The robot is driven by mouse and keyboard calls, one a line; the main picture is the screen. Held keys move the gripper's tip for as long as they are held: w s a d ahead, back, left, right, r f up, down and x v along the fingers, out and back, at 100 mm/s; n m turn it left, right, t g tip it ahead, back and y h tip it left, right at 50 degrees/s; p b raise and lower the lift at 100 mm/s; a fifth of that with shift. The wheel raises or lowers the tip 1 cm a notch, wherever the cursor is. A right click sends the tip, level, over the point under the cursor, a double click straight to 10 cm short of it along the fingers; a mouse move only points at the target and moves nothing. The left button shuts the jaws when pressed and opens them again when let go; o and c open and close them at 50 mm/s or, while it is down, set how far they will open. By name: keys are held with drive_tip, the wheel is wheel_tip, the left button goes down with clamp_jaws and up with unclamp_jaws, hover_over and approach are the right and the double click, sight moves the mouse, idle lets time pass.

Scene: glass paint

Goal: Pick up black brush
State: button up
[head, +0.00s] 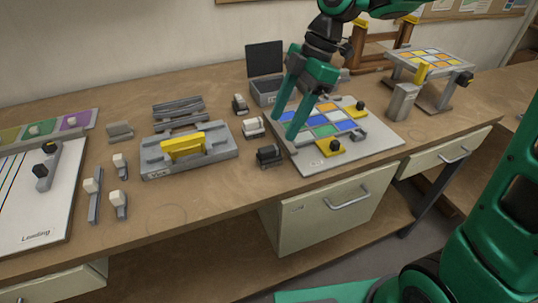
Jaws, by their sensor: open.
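My gripper (287,122) is open and empty, with its green fingers pointing down over the left part of the colored-tile panel (310,168). A black-topped block (268,155) stands on the bench just left of the panel, below and left of the fingertips. A grey tool with black ends (42,171) lies on the white board at the far left, well away from my gripper. Either could be the black brush; I cannot tell which at this size.
A grey holder (217,155) with a yellow handle stands left of the gripper. White-topped blocks and grey tools (93,200) stand farther left. A raised tiled stand (437,95) is at right. The front bench edge is mostly clear.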

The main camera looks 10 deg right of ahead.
sight(271, 147)
drive_tip(key=x, duration=0.5)
drive_tip(key=shift+x, duration=2.55)
drive_tip(key=shift+s+a+r, duration=0.1)
drive_tip(key=shift+s+a, duration=0.05)
drive_tip(key=shift+c, duration=0.6)
drive_tip(key=c, duration=1)
